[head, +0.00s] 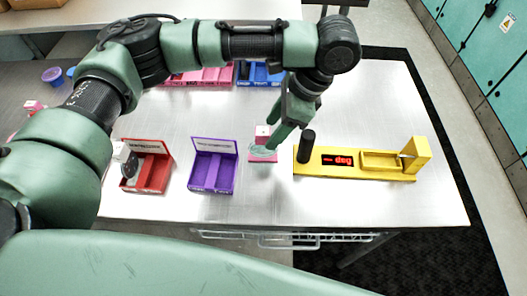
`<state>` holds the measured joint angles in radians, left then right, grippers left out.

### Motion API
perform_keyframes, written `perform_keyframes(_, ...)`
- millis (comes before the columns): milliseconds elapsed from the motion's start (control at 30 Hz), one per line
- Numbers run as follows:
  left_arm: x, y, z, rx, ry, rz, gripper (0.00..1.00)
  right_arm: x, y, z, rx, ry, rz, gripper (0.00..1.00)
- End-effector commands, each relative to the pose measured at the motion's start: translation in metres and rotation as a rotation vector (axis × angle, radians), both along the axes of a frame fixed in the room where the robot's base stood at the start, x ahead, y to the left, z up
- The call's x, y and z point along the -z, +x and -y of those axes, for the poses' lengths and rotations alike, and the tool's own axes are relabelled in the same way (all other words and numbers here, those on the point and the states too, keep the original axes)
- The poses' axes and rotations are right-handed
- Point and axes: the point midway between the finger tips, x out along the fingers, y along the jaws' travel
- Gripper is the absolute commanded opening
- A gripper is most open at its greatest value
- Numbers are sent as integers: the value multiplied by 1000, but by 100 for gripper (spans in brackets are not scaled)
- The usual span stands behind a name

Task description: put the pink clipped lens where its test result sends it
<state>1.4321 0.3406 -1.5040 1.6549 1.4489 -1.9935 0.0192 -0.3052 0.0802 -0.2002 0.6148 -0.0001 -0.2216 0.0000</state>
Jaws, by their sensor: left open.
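The pink clipped lens (262,131) stands on a small pink pad (255,159) near the table's middle. Its pale pink block is on top and a clear round lens shows at its foot. My left gripper (281,137) is open and points down just right of the lens; one finger overlaps its edge in the picture, and I cannot tell if they touch. The yellow tester (390,175) is to the right, with a black post, an empty-looking yellow frame and a red display showing dashes and "deg". My right gripper is not in view.
A red bin (154,176) holding a dark round lens with a white block and a purple bin (213,175) stand at left. Pink bins (205,77) and a blue bin (261,77) are at the back, partly behind my arm. The table's far right is clear.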

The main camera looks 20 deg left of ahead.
Motion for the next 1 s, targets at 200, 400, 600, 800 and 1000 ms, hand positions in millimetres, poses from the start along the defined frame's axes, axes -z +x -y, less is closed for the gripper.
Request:
perform_keyframes(200,20,-2,-10,-1,2,-3,53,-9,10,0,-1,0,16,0)
perform_keyframes(400,45,2,-20,-3,4,-3,53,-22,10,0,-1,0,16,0)
perform_keyframes(600,67,0,-27,1,2,-1,53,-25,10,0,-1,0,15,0)
perform_keyframes(800,69,0,-27,1,1,-1,53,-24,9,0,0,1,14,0)
perform_keyframes(1000,69,0,-27,1,1,-1,8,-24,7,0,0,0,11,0)
